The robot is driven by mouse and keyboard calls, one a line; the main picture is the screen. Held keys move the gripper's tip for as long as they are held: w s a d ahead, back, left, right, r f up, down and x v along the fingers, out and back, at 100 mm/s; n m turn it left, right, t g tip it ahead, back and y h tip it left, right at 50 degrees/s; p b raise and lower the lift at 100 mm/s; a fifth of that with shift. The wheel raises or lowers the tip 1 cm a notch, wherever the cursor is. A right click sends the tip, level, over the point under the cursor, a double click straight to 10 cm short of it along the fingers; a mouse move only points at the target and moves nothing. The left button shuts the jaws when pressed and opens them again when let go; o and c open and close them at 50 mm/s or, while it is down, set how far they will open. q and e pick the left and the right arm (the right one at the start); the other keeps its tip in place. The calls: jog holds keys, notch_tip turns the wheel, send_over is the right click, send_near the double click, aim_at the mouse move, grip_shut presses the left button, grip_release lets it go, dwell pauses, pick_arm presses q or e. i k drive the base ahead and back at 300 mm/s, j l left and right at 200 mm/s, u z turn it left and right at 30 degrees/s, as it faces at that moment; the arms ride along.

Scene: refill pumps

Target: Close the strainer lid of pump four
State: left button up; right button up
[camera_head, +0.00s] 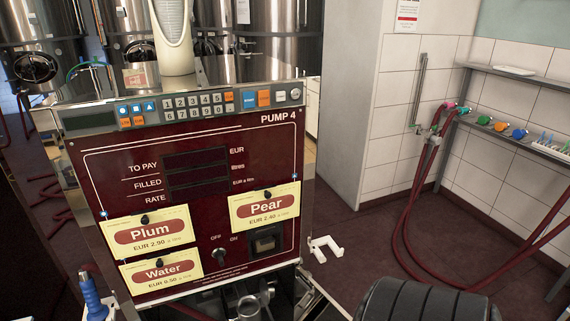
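Pump four (200,145) stands in front of me in the head view, a dark red panel marked "PUMP 4" with a keypad strip on top. Below the panel, at the bottom edge, a round metal fitting (248,306) shows among dark and metal parts. I cannot tell whether it is the strainer or its lid, as the frame cuts off the lower part of the pump. Neither of my grippers can be made out in this view.
Plum (150,235), Water (160,272) and Pear (265,205) cards hang on the panel. A blue handle (91,299) is at lower left, an empty white bracket (325,248) at the pump's right. A black ribbed round thing (425,302) fills the bottom right. Red hoses (402,235) hang by the wall.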

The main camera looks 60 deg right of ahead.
aim_at(266, 289)
jog(key=l+z, duration=0.15)
jog(key=z, duration=1.35)
